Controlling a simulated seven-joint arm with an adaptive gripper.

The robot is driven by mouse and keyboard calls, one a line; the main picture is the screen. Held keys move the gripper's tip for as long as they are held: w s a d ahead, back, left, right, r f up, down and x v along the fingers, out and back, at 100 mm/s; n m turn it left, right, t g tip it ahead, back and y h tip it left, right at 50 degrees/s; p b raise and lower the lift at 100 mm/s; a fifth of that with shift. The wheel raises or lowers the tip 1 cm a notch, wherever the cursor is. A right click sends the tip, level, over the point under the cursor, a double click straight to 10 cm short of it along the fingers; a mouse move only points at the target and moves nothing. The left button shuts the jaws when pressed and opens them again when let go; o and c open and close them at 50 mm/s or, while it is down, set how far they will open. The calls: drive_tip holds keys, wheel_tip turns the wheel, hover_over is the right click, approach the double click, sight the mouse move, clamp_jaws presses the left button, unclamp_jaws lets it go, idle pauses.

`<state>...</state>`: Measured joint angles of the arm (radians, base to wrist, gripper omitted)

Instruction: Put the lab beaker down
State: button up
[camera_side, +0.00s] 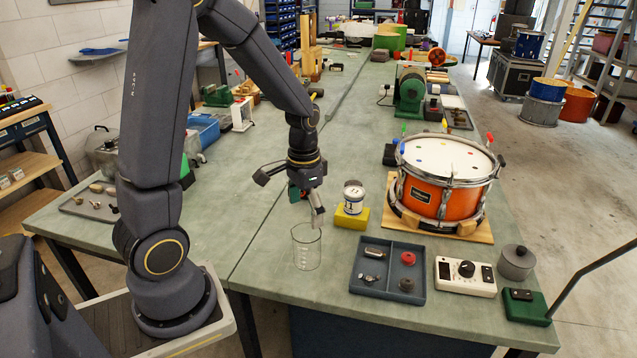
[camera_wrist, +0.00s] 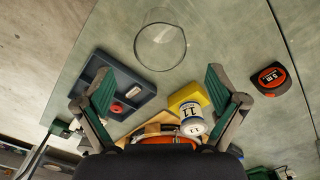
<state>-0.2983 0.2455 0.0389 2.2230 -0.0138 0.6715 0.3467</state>
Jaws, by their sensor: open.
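The lab beaker (camera_side: 306,247) is clear glass and stands upright on the green bench top, left of the divided tray in the side view. In the wrist view the beaker (camera_wrist: 160,42) shows at the top, beyond the fingertips and not between them. My gripper (camera_side: 316,210) is just above and behind the beaker in the side view, apart from it as far as I can tell. In the wrist view my gripper (camera_wrist: 160,88) has its two green-padded fingers spread wide with nothing held.
A dark divided tray (camera_side: 388,293) with small parts lies right of the beaker. A yellow block (camera_side: 351,217) bears a white tin (camera_side: 354,197). An orange drum (camera_side: 440,195) stands on a wooden board. A tape measure (camera_wrist: 271,77) lies nearby. The bench left of the beaker is clear.

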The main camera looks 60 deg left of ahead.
drive_tip(key=s+d+r+t, duration=0.2)
drive_tip(key=s+d+r, duration=0.2)
drive_tip(key=r, duration=0.4)
drive_tip(key=s+d+r+t, duration=0.3)
drive_tip(key=s+d+r, duration=0.2)
drive_tip(key=r, duration=0.3)
drive_tip(key=shift+s+d+r+t, duration=0.2)
drive_tip(key=shift+s+d+t, duration=0.1)
drive_tip(key=shift+d, duration=0.35)
